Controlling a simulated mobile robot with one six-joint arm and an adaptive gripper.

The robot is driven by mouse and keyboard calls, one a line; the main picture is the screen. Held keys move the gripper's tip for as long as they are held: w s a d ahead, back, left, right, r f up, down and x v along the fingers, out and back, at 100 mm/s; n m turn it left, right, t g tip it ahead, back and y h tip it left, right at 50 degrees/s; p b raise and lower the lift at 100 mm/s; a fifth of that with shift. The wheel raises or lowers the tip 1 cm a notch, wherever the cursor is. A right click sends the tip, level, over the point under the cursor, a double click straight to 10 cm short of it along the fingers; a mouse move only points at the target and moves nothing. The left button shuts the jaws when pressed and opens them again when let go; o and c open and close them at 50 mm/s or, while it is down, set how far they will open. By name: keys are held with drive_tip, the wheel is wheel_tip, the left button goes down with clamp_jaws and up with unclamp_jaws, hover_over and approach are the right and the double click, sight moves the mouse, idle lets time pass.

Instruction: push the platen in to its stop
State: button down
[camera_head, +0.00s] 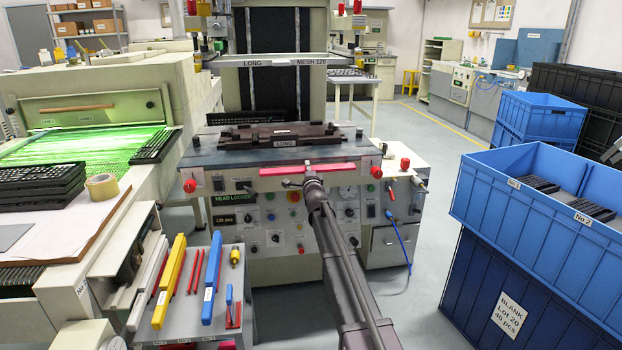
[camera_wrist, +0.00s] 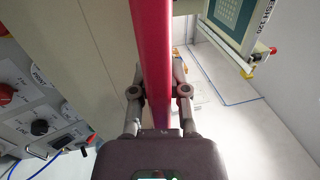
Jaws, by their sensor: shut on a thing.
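The platen (camera_head: 215,155) is a dark grey plate on top of the printing machine, with a dark jig (camera_head: 285,142) labelled LONG on it. A red bar (camera_head: 258,173) runs along the front of the machine below the jig. My gripper (camera_head: 310,180) is at this bar, right of its middle. In the wrist view my gripper (camera_wrist: 159,85) is shut on the red bar (camera_wrist: 151,40), with one finger on each side. The fingertips are partly hidden in the head view. The platen's stop cannot be made out.
Red knobs (camera_head: 190,186) stand at the machine's front corners. A screen frame (camera_head: 268,60) marked LONG and MESH 120 is above and behind. A tool cart (camera_head: 200,318) is at front left, blue crates (camera_head: 540,190) at right. The floor (camera_head: 435,225) between machine and crates is open.

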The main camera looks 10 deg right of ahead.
sight(303, 156)
drive_tip(key=x, duration=0.4)
drive_tip(key=f+x, duration=0.1)
drive_tip(key=x, duration=0.2)
drive_tip(key=f+x, duration=0.1)
drive_tip(key=x, duration=0.3)
drive_tip(key=shift+w+f, duration=0.2)
drive_tip(key=shift+w, duration=0.4)
drive_tip(key=c, duration=0.6)
unclamp_jaws()
drive_tip(key=shift+s, duration=0.1)
drive_tip(key=r+v, duration=0.3)
drive_tip(key=v, duration=1.2)
drive_tip(key=s+r+v, duration=0.1)
drive_tip(key=r+v, duration=0.2)
drive_tip(key=v, duration=1.2)
drive_tip(key=shift+s, duration=0.3)
drive_tip(key=shift+r, duration=0.1)
